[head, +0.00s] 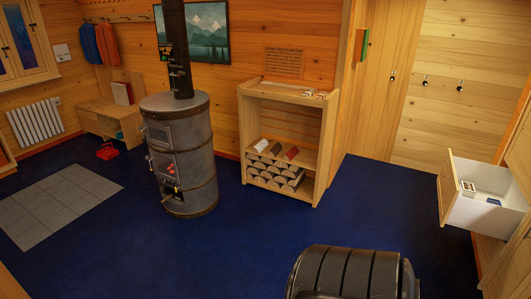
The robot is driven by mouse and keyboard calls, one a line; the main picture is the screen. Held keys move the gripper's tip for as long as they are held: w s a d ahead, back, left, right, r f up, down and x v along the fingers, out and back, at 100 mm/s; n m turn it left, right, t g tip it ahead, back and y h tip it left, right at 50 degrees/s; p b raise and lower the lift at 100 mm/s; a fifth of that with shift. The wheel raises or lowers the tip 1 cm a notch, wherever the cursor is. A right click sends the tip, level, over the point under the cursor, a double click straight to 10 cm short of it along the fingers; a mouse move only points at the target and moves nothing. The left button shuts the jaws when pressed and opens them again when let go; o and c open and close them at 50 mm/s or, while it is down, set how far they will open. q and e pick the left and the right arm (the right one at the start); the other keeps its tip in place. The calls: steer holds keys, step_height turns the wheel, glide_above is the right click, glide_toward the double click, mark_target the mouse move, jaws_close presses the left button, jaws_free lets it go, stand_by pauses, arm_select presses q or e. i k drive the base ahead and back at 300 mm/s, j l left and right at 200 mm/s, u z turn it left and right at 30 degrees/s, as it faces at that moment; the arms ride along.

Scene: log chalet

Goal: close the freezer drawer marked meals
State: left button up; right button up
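An open drawer (484,208) with white inner walls and a light wooden front juts out from the wooden cabinet (504,255) at the right edge of the head view. Its front faces left. The cabinet is partly cut off by the picture's edge. Neither of my grippers is in view.
A dark rounded, ribbed shape (350,272), perhaps a chair back, stands at the bottom centre-right. A wooden shelf (322,150) with logs and a metal stove (181,150) stand farther back. Blue floor (390,215) is clear between the shelf and the drawer.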

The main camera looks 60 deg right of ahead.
mark_target(477, 215)
steer(key=z, duration=3.6)
steer(key=i+j+z, duration=0.2)
steer(key=i+z, duration=0.2)
steer(key=i+j+z, duration=0.5)
steer(key=i+j, duration=0.5)
steer(key=j, duration=0.15)
steer(key=i+j+z, duration=0.15)
steer(key=i+j, duration=0.15)
steer(key=i+j+z, duration=0.1)
steer(key=i+j, duration=0.2)
steer(key=j, duration=0.2)
